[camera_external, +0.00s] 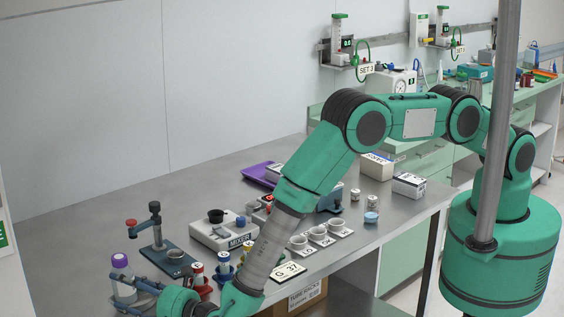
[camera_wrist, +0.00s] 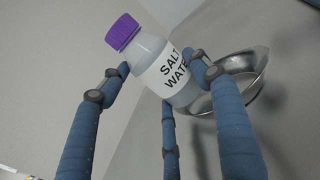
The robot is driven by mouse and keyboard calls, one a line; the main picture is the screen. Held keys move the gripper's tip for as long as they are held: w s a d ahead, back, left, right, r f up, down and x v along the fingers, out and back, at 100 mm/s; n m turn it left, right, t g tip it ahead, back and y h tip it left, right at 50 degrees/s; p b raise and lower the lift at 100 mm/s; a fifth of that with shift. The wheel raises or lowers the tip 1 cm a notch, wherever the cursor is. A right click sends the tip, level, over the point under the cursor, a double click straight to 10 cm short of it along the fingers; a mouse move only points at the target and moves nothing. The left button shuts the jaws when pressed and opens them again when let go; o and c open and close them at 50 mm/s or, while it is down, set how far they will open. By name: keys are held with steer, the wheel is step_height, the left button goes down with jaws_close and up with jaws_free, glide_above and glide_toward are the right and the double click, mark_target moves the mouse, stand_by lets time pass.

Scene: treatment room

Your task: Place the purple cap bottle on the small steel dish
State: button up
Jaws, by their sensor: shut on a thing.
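The purple cap bottle (camera_wrist: 159,66) is clear with a white label reading SALT WATER, and it appears tilted in the wrist view. In the external view the bottle (camera_external: 121,283) is at the lower left, cap up. My gripper (camera_wrist: 155,84) is shut around the bottle's body, with blue fingers on both sides and another finger below. In the external view my gripper (camera_external: 131,288) is low at the left. A shiny round steel dish (camera_wrist: 248,98) shows behind and right of the bottle in the wrist view, partly hidden by a finger. I cannot make out this dish in the external view.
Close to my gripper are a dark-blue stand (camera_external: 158,262) with an upright post, a mixer (camera_external: 222,233) and several coloured-cap vials. Three small cups (camera_external: 318,232) stand on labelled cards further right.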

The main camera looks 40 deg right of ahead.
steer(key=o, duration=1.5)
steer(key=shift+f, duration=0.1)
steer(key=shift+r+p, duration=0.65)
steer(key=shift+p, duration=0.05)
steer(key=v, duration=0.7)
steer(key=shift+s+d+p, duration=0.1)
steer(key=shift+s+p, duration=0.15)
steer(key=shift+p, duration=0.05)
